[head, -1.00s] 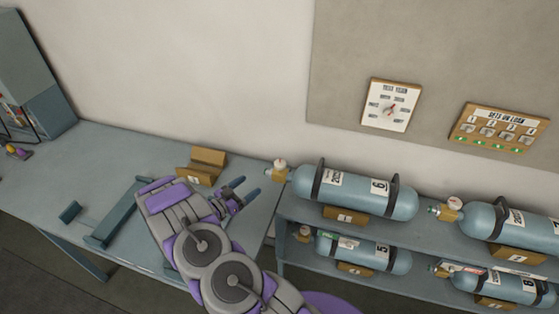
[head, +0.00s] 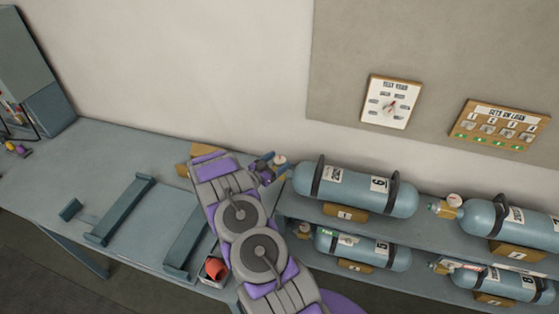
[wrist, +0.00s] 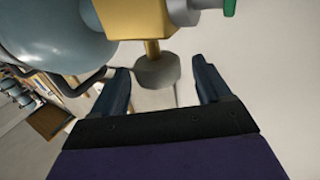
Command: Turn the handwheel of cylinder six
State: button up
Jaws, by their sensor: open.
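Cylinder six (head: 340,188) is a blue-grey cylinder lying on the upper shelf, with a "6" label and two dark bands. In the wrist view its rounded end (wrist: 55,35) is at the upper left, beside a yellow valve body (wrist: 138,18). A grey handwheel (wrist: 157,72) sits on a short yellow stem from that body. My gripper (head: 266,168) is at the valve end of the cylinder. In the wrist view its open dark fingers (wrist: 160,62) stand on either side of the handwheel, with gaps visible; whether either touches it is unclear.
More cylinders lie on the lower shelf (head: 360,252) and at the right (head: 510,225). A blue-grey bench (head: 110,165) with cradle bars extends left. A small box with a red item (head: 214,268) sits at its front edge. A dial board (head: 392,102) hangs on the wall.

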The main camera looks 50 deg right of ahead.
jog(key=shift+d, duration=0.8)
jog(key=shift+s, duration=0.1)
jog(key=c, duration=1)
jog(key=shift+o, duration=0.2)
jog(key=shift+m+g, duration=0.3)
jog(key=shift+g, duration=0.2)
